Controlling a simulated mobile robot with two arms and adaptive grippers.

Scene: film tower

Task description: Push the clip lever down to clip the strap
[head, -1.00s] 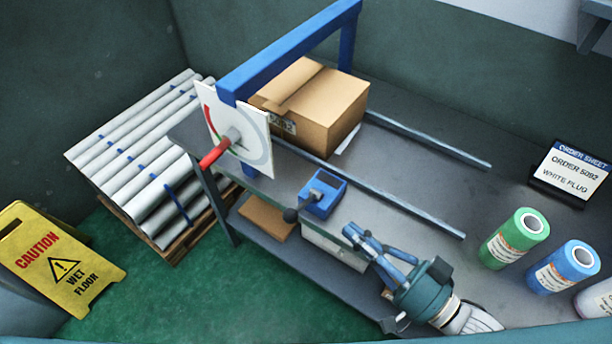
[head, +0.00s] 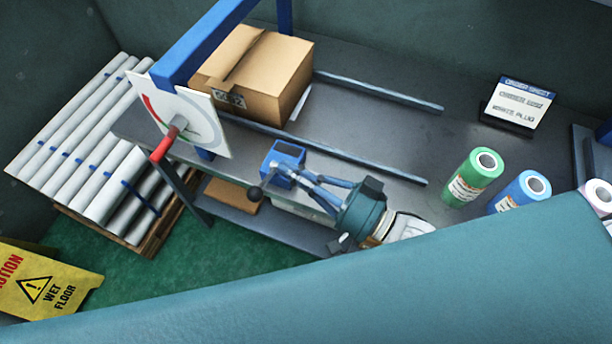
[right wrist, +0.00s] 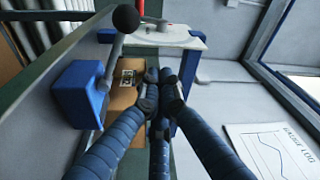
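The blue clip block (head: 283,158) sits on the front edge of the bench. Its lever ends in a black ball knob (head: 255,194) at the block's lower left. In the right wrist view the block (right wrist: 80,95) is at left, with the grey lever and black knob (right wrist: 125,18) rising beside it. My right gripper (head: 297,174) is at the block's right side in the head view, its fingertips drawn together and empty. In the right wrist view the fingertips (right wrist: 158,88) are right of the lever, apart from it. I cannot make out the strap. My left gripper is out of view.
A cardboard box (head: 258,75) stands under the blue frame (head: 205,40). A white dial with a red handle (head: 165,145) is left of the clip. Green (head: 474,178) and blue (head: 520,193) rolls and an order sheet (head: 520,103) are at right.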

